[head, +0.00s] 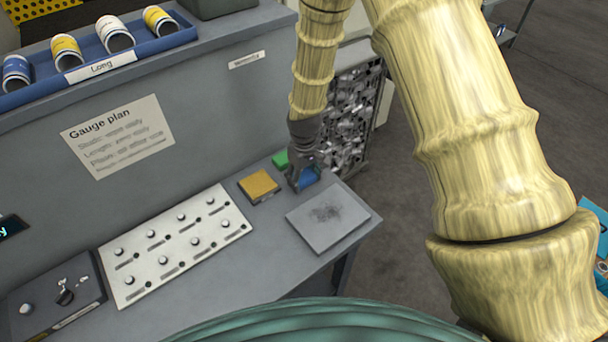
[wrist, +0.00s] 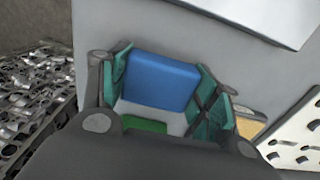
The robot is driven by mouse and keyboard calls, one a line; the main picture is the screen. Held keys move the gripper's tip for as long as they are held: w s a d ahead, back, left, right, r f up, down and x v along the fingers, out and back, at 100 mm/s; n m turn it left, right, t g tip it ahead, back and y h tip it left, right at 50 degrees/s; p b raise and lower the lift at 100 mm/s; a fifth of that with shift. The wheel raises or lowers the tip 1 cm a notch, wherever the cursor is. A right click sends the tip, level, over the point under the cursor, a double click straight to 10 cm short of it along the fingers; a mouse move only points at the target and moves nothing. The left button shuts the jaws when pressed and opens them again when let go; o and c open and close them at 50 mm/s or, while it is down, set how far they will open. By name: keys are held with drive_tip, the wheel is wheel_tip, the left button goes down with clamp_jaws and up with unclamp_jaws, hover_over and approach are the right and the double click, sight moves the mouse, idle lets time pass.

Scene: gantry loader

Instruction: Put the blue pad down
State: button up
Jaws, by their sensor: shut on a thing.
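The blue pad (head: 310,177) is between the fingers of my gripper (head: 301,180), over the right part of the grey bench in the head view. In the wrist view the blue pad (wrist: 160,80) shows as a blue block with the two green-lined fingers at its left and right sides. My gripper is shut on it. I cannot tell whether its underside touches the bench. A green pad (head: 281,160) lies just left of my gripper; it is partly hidden behind the gripper body in the wrist view (wrist: 145,126).
A yellow pad (head: 259,186) lies left of my gripper. A grey plate with a dark smudge (head: 327,216) lies in front of it. A white panel with several knobs (head: 175,245) is further left. A rack of metal parts (head: 352,115) stands behind, past the bench's edge.

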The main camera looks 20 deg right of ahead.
sight(304, 176)
drive_tip(key=shift+s+f, duration=0.1)
drive_tip(key=shift+f, duration=0.2)
drive_tip(key=shift+s+f, duration=0.1)
drive_tip(key=shift+f, duration=0.05)
drive_tip(key=shift+s+f+b, duration=0.2)
drive_tip(key=shift+f+b, duration=0.05)
drive_tip(key=shift+b, duration=0.1)
drive_tip(key=o, duration=1.2)
drive_tip(key=shift+c, duration=0.2)
drive_tip(key=shift+o, duration=0.9)
drive_tip(key=shift+w+f, duration=0.25)
drive_tip(key=shift+r, duration=0.15)
drive_tip(key=shift+r, duration=0.25)
drive_tip(key=shift+w+r+p, duration=0.15)
drive_tip(key=shift+r+p, duration=0.15)
drive_tip(key=shift+r, duration=0.3)
wheel_tip(304, 176, up, 12)
drive_tip(key=b, duration=0.4)
